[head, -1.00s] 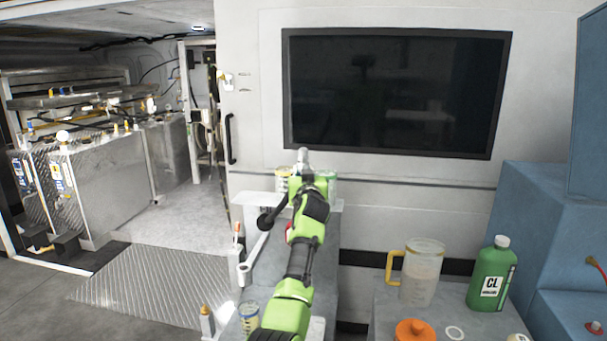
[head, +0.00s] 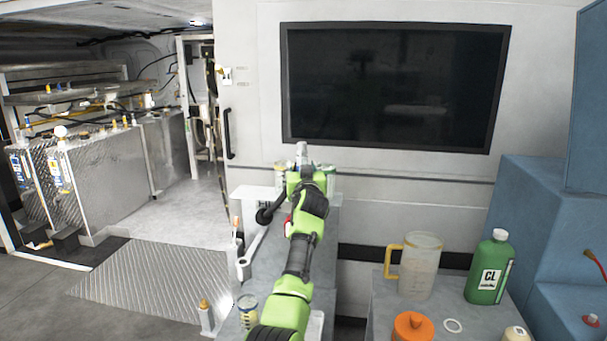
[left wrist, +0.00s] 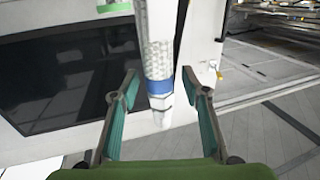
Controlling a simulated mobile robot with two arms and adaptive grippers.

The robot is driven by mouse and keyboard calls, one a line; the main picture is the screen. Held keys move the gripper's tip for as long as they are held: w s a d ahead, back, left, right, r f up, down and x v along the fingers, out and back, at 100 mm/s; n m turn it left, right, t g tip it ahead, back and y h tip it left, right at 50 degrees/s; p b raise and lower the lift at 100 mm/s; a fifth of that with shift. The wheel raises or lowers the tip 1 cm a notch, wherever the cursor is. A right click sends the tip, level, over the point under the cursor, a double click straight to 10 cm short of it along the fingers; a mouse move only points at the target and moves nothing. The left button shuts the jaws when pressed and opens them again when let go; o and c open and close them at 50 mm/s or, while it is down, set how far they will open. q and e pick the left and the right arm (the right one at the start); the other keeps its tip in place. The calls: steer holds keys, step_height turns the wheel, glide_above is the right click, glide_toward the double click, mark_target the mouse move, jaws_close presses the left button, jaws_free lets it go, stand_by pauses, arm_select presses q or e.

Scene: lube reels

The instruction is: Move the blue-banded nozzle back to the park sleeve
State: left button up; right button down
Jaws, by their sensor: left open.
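In the left wrist view, the blue-banded nozzle (left wrist: 159,88) hangs from a braided hose, with a pale tip below its blue band. My left gripper (left wrist: 160,92) is open, with one teal-padded finger on each side of the nozzle and a gap to both. In the head view my left arm reaches forward over the narrow grey bench, and its fingers and the nozzle are not clear there. A pale hollow cylinder (head: 243,268) at the end of a bar beside the bench may be the park sleeve; I cannot tell for sure. My right gripper is out of view.
A dark screen (head: 395,88) is on the wall ahead. On the right bench stand a clear jug (head: 420,266), a green CL bottle (head: 489,270) and an orange-lidded container (head: 413,327). Blue cabinets (head: 540,225) are at far right. Metal tanks (head: 105,175) stand at left.

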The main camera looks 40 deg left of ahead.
arm_select(q)
steer(key=v, duration=1.1)
steer(key=shift+s+d, duration=0.2)
steer(key=shift+d, duration=0.05)
steer(key=shift+r, duration=0.15)
